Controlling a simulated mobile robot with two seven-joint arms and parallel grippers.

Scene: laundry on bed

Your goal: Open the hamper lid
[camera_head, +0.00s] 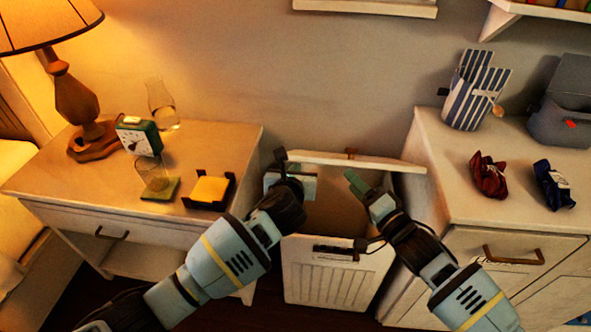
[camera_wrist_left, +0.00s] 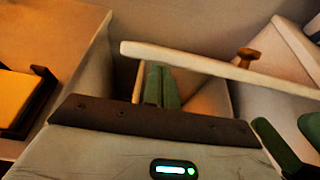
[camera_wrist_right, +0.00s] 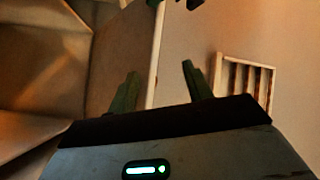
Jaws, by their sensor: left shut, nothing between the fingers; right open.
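The white hamper (camera_head: 335,285) stands between the nightstand and the dresser, and its brown interior shows. Its lid (camera_head: 385,163) is raised at the back and seen nearly edge-on, with a small brown knob (camera_head: 351,153). The lid and knob also show in the left wrist view (camera_wrist_left: 195,65). My left gripper (camera_head: 290,180) is at the lid's left part. Its fingers (camera_wrist_left: 162,86) are shut together just below the lid's edge, with no gap clear between them and the lid. My right gripper (camera_head: 356,184) is open and empty over the hamper's opening. Its fingers stand apart in the right wrist view (camera_wrist_right: 160,85).
The nightstand (camera_head: 215,140) at left bears a lamp (camera_head: 76,95), a green clock (camera_head: 139,136), glassware and a yellow pad in a dark tray (camera_head: 209,190). The dresser (camera_head: 450,150) at right stands close to the hamper and bears a striped holder (camera_head: 475,92) and dark cloth bundles (camera_head: 489,175).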

